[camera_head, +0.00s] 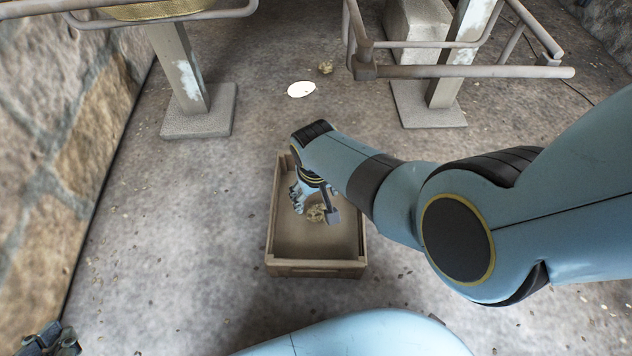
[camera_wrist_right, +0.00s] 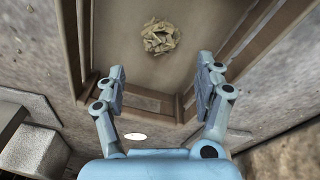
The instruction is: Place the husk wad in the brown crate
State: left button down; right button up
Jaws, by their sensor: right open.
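A tan, crumpled husk wad (camera_head: 317,213) is inside the brown crate (camera_head: 318,268), near its middle. In the right wrist view the wad (camera_wrist_right: 161,38) looks to be on the crate's bottom, beyond my fingertips and apart from them. My right gripper (camera_head: 316,206) points down over the crate, open and empty; its two fingers are spread wide in the wrist view (camera_wrist_right: 162,70). My left gripper (camera_head: 48,342) shows only partly at the lower left corner, well away from the crate; its jaw state is unclear.
A similar small tan clump (camera_head: 326,67) lies on the floor near a white disc (camera_head: 301,89). Metal-railed stands on posts (camera_head: 180,70) (camera_head: 455,60) rise at the back. A stone wall (camera_head: 60,110) borders the left. The floor around the crate is mostly clear.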

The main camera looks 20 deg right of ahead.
aim_at(316, 211)
jog(key=shift+r+p, duration=0.3)
jog(key=shift+r, duration=0.35)
jog(key=shift+s+r+p, duration=0.1)
jog(key=shift+r+p, duration=0.45)
jog(key=shift+r, duration=0.05)
pick_arm(q)
jog(key=shift+s+a+r+g+p, duration=0.1)
jog(key=shift+s+r+g+p, duration=0.15)
jog(key=shift+r+g, duration=0.65)
jog(key=shift+s+a+r+g+p, duration=0.1)
jog(key=shift+r+g+p, duration=0.1)
jog(key=shift+r+g, duration=0.7)
pick_arm(e)
jog(key=shift+s+r, duration=0.15)
jog(key=shift+r, duration=0.3)
pick_arm(q)
jog(key=shift+f+g, duration=0.3)
